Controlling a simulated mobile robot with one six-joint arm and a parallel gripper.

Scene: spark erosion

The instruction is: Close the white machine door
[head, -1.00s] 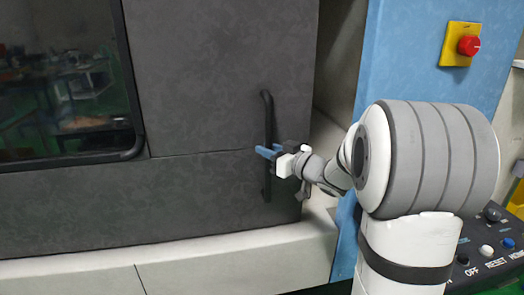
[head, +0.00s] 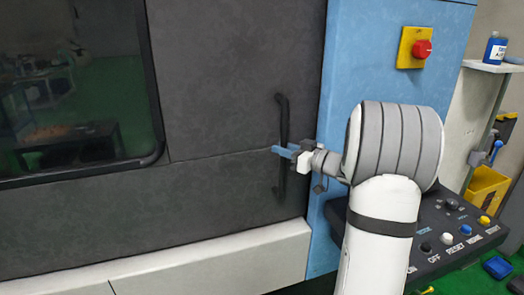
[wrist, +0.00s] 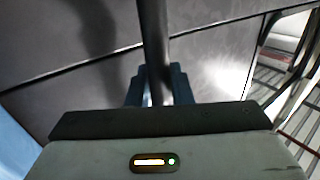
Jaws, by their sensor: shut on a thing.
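The machine door (head: 225,90) is dark grey in these pictures, not white, with a window at its left. Its right edge now meets the blue machine panel (head: 345,65), and I see no gap between them in the head view. A black vertical bar handle (head: 283,112) stands near that edge. My gripper (head: 281,151), with blue fingers, is shut on the handle at about mid-height. In the wrist view the handle (wrist: 153,40) runs between the two fingers (wrist: 158,88), and the door surface (wrist: 95,75) lies behind.
A red emergency button (head: 422,48) on a yellow plate is on the blue panel. A control box (head: 425,262) with several knobs is at lower right, close to my arm. A shelf with a blue bottle (head: 495,48) and a yellow bin (head: 487,188) are farther right.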

